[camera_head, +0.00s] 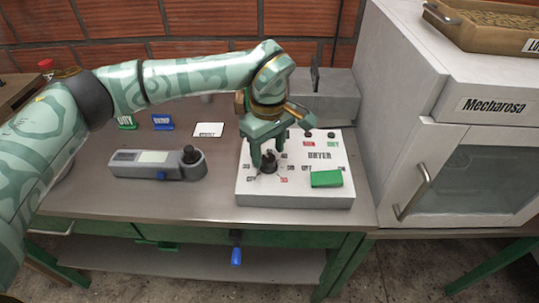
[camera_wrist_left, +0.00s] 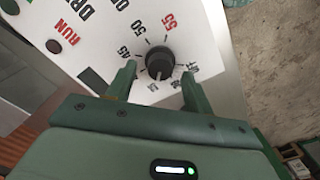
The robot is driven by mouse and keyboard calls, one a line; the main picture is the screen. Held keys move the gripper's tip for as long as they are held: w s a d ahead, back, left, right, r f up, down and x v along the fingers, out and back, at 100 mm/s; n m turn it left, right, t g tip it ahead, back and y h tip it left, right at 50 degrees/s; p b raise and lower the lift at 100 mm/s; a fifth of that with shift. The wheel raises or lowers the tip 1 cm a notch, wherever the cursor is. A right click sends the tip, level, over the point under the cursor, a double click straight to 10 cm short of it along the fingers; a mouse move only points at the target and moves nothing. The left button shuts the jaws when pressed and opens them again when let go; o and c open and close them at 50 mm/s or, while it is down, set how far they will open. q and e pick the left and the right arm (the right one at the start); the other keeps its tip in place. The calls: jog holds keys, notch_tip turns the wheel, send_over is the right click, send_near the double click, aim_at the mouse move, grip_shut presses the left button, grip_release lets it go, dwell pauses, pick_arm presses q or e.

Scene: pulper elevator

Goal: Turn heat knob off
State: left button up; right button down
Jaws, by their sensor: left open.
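The heat knob (camera_head: 269,160) is a round black dial on the white panel marked DRYER (camera_head: 246,197). It also shows in the left wrist view (camera_wrist_left: 159,62), with red and black numbers and tick marks around it. My left gripper (camera_head: 269,156) is open and reaches down over the knob. In the left wrist view the fingers of my left gripper (camera_wrist_left: 159,72) stand on either side of the knob, with gaps visible beside it. I cannot tell the exact setting of the knob. My right gripper is not in view.
A green block (camera_head: 326,178) sits on the panel's right part. A grey device with a black knob (camera_head: 150,164) lies left of the panel. Small cards, including a white one (camera_head: 209,129), stand behind it. A white cabinet (camera_head: 455,150) bounds the right side.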

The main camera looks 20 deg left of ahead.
pick_arm(q)
jog(key=shift+f, duration=0.75)
jog(key=c, duration=1)
jog(key=shift+r, duration=0.1)
